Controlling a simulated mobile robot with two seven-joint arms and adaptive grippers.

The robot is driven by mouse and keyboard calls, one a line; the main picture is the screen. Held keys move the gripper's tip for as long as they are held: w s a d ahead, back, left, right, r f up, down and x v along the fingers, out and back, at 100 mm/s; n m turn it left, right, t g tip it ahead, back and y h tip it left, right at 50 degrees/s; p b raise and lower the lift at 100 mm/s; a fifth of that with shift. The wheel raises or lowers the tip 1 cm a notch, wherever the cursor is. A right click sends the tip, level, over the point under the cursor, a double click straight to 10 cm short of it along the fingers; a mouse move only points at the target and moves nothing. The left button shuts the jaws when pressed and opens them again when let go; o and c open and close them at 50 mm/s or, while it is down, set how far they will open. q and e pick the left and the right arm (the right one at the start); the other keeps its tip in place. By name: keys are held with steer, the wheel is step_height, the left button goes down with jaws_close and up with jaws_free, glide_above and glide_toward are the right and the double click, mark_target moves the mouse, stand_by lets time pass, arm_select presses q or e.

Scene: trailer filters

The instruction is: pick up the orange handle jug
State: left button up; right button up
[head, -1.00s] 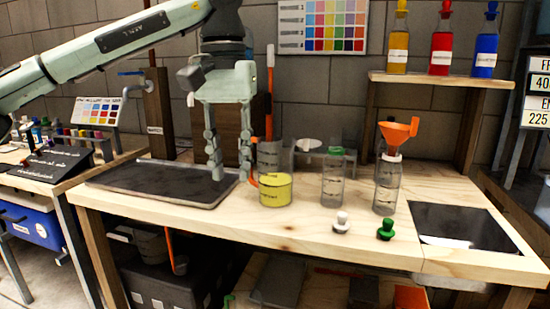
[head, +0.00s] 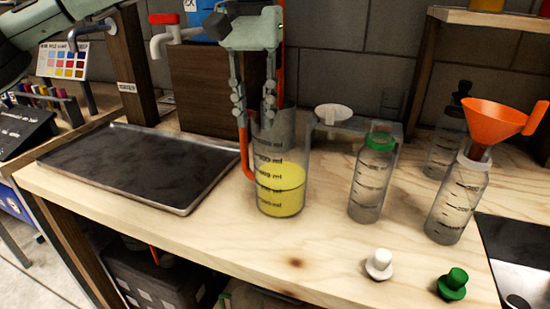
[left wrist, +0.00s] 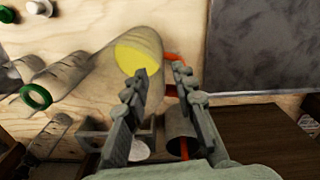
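The jug (head: 293,155) is a clear, graduated cylinder holding yellow liquid, upright on the wooden table. Its orange handle (head: 244,155) is on its left side. In the left wrist view the jug (left wrist: 125,88) shows with the yellow liquid, and the orange handle (left wrist: 170,90) is to its right. My left gripper (head: 255,120) points down at the handle side of the jug's rim. Its fingers (left wrist: 158,72) are apart, with a gap between them, one over the jug and the other near the handle. I cannot tell whether they touch it. My right gripper is not in view.
A dark tray (head: 180,205) lies left of the jug. A green-ringed bottle (head: 370,185) and a bottle (head: 452,205) with an orange funnel (head: 495,117) stand right. White (head: 379,264) and green (head: 453,284) stoppers are in front. A wooden block (head: 205,85) stands behind the gripper.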

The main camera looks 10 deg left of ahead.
mark_target(257, 153)
arm_select(q)
step_height(257, 153, down, 4)
steer(key=shift+r, duration=0.15)
steer(key=f, duration=0.3)
steer(key=shift+w+f+p, duration=0.2)
steer(key=shift+f+p, duration=0.1)
steer(key=shift+p, duration=0.05)
steer(key=shift+f, duration=0.6)
jaws_close()
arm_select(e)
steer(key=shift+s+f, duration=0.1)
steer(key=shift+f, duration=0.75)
arm_select(q)
steer(key=shift+r, duration=0.1)
